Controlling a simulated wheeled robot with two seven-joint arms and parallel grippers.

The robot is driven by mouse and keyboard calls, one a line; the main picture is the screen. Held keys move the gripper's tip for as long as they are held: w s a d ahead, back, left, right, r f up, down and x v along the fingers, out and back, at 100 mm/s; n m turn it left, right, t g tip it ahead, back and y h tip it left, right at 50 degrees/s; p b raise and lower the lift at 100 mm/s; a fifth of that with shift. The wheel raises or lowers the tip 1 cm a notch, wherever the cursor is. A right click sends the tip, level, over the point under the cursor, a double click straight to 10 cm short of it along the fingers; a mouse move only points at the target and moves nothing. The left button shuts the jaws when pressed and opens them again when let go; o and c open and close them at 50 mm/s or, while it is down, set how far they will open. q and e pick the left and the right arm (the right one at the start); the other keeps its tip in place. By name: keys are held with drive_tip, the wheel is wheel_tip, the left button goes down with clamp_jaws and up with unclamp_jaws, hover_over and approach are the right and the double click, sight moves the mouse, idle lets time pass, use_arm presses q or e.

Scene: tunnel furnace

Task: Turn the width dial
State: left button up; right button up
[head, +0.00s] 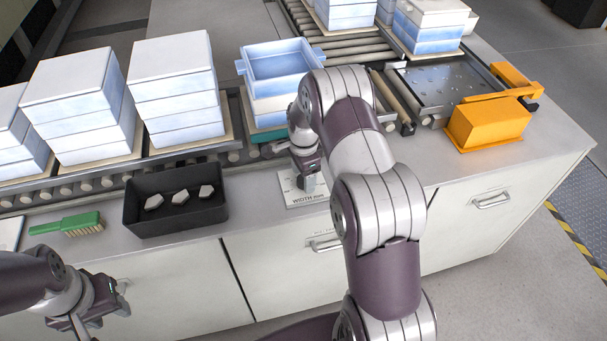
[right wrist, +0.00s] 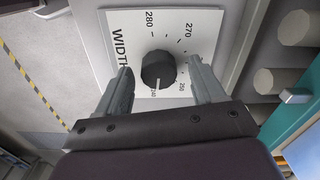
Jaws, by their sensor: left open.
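The black round width dial (right wrist: 158,69) sits on a white plate (right wrist: 130,22) lettered WIDTH, with numbers around it. A light pointer mark on the dial is at its lower edge in the right wrist view, near a number that looks like 240. My right gripper (right wrist: 160,85) is open, with one finger on each side of the dial; I cannot tell whether they touch it. In the head view the right gripper (head: 305,183) is over the plate (head: 303,203) and hides the dial. My left gripper (head: 94,318) is open and empty at the lower left, in front of the cabinet.
A black tray (head: 140,222) with several pale pieces and a green brush (head: 75,224) lie left of the plate. Behind runs a roller conveyor (head: 85,187) with stacked white-blue trays (head: 270,65). An orange block (head: 487,125) stands at the right.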

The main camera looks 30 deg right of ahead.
wheel_tip(320, 180, up, 13)
drive_tip(key=shift+f+b, duration=0.15)
drive_tip(key=shift+b, duration=0.3)
drive_tip(key=s+a+n, duration=0.6)
drive_tip(key=s+n, duration=0.3)
drive_tip(key=s, duration=0.1)
drive_tip(key=s+a+n+t, duration=0.1)
drive_tip(key=s+a+n, duration=0.5)
drive_tip(key=s+n, duration=0.3)
drive_tip(key=shift+s+n, duration=0.4)
drive_tip(key=shift+s, duration=0.15)
